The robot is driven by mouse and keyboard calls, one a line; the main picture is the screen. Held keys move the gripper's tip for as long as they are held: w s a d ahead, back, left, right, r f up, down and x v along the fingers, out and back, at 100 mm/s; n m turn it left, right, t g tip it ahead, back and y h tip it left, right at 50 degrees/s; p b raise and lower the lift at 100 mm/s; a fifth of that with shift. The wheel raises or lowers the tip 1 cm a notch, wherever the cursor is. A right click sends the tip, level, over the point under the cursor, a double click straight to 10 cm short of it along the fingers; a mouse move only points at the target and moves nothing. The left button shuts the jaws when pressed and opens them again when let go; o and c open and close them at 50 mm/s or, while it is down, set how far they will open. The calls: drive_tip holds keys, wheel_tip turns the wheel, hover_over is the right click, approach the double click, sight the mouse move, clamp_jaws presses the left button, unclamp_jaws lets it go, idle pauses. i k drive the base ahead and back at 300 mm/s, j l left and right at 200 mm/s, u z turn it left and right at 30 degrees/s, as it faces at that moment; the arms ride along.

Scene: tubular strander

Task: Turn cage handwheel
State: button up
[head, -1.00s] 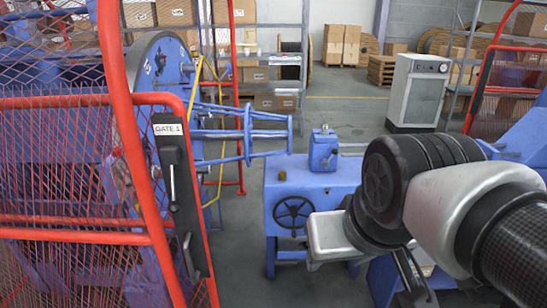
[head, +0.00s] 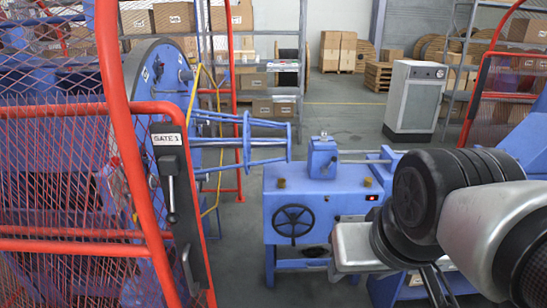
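A dark spoked handwheel (head: 293,222) is on the front of the blue cabinet (head: 330,207) in the middle of the head view. Its rim and spokes show clearly, with nothing in front of them. My arm comes in from the right. The end of my arm, with dark finger-like parts (head: 434,286), is at the bottom edge, right of the handwheel and apart from it. The fingertips are cut off or hidden, so I cannot tell whether my gripper is open or shut.
A red mesh guard with a gate marked "GATE 1" (head: 167,139) fills the left side. A blue wheel with a tapered rod frame (head: 247,143) stands behind it. A grey cabinet (head: 414,98) and shelves with boxes are at the back. Floor shows left of the blue cabinet.

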sight(293, 217)
drive_tip(key=i+l, duration=1.1)
drive_tip(key=i+j+u, duration=0.05)
